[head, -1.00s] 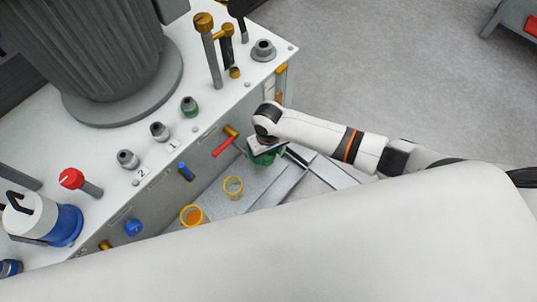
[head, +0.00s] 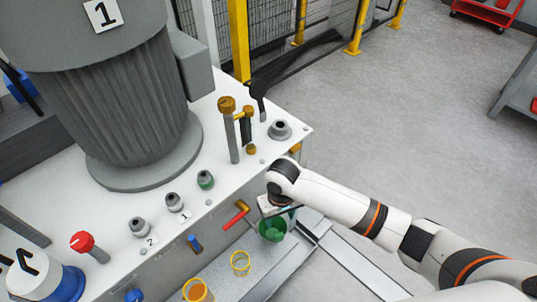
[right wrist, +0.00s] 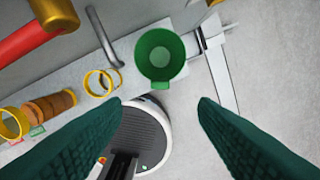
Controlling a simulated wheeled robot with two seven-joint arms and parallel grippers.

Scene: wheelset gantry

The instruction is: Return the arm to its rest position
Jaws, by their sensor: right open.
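My right arm comes in from the right in the head view, and its gripper (head: 277,212) points down beside the front of the machine. The gripper is mostly hidden behind its wrist there. In the right wrist view the two dark green fingers (right wrist: 160,108) are wide apart with nothing between them. A green cup (head: 272,231) stands on the grey ledge just below the gripper. The cup (right wrist: 160,55) also shows in the right wrist view, beyond the fingertips and apart from them. My left gripper is not in view.
The white machine top (head: 225,190) carries a large grey motor (head: 110,100) and several fittings. A red-handled valve (head: 236,216) sticks out close left of the gripper. Yellow rings (head: 240,263) stand on the ledge (head: 262,268). Open grey floor (head: 400,130) lies to the right.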

